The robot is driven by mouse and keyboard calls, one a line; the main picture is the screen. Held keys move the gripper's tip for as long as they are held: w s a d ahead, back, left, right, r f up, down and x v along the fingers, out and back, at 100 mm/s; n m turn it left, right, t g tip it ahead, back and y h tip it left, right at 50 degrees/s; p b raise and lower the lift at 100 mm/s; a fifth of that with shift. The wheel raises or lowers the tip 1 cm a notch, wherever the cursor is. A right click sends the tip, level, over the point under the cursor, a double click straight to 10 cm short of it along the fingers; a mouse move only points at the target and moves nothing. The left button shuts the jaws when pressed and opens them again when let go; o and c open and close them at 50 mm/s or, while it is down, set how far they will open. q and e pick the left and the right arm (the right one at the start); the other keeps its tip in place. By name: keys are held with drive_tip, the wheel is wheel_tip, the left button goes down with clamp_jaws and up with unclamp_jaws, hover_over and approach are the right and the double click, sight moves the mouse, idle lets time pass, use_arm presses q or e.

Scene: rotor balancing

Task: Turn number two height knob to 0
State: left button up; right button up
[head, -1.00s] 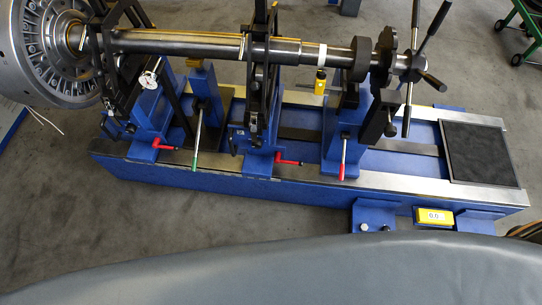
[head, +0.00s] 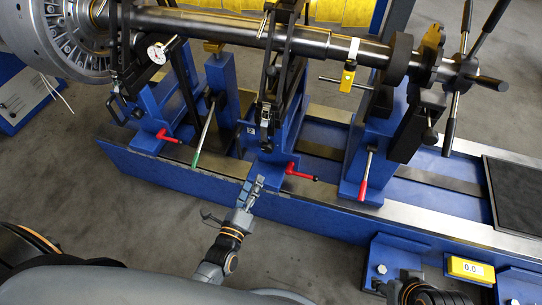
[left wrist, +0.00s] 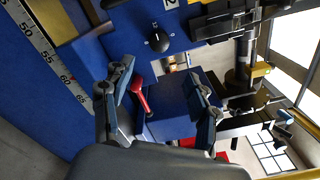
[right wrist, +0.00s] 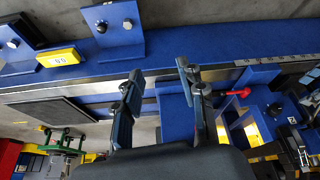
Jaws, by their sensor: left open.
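The number two height knob (left wrist: 158,40) is a round black dial with a white scale on the blue stand in the left wrist view. My left gripper (head: 252,188) is over the front edge of the blue base, below the middle stand. In the left wrist view its fingers (left wrist: 160,105) are open and empty, apart from the knob. My right gripper's fingers (right wrist: 160,95) are open and empty in the right wrist view.
A red-handled lever (head: 302,174) projects beside my left gripper; another (head: 166,136) lies further left. A green-tipped rod (head: 204,135) and a red-handled rod (head: 366,175) stand nearby. The rotor shaft (head: 240,27) crosses above. A yellow display (head: 470,269) is at lower right.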

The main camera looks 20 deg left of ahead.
use_arm(q)
drive_tip(key=b, duration=0.2)
approach(267, 150)
drive_tip(key=w, duration=0.3)
drive_tip(key=w+b, duration=0.1)
drive_tip(key=w, duration=0.4)
drive_tip(key=shift+w+f, duration=0.1)
drive_tip(key=shift+w, duration=0.4)
use_arm(e)
drive_tip(key=w+a+r+t+y, duration=0.1)
drive_tip(key=w+a+r+t, duration=0.1)
drive_tip(key=w+r+t, duration=0.2)
drive_tip(key=w+a+r+t+y, duration=0.1)
drive_tip(key=w+a+r+t, duration=0.2)
drive_tip(key=w, duration=0.7)
wheel_tip(267, 150, up, 3)
drive_tip(key=t, duration=0.2)
drive_tip(key=shift+f+n+t+y, duration=0.15)
drive_tip(key=shift+n+t+y, duration=0.15)
use_arm(q)
drive_tip(key=shift+c, duration=0.5)
use_arm(e)
drive_tip(key=shift+a, duration=0.1)
use_arm(q)
drive_tip(key=c, duration=1.1)
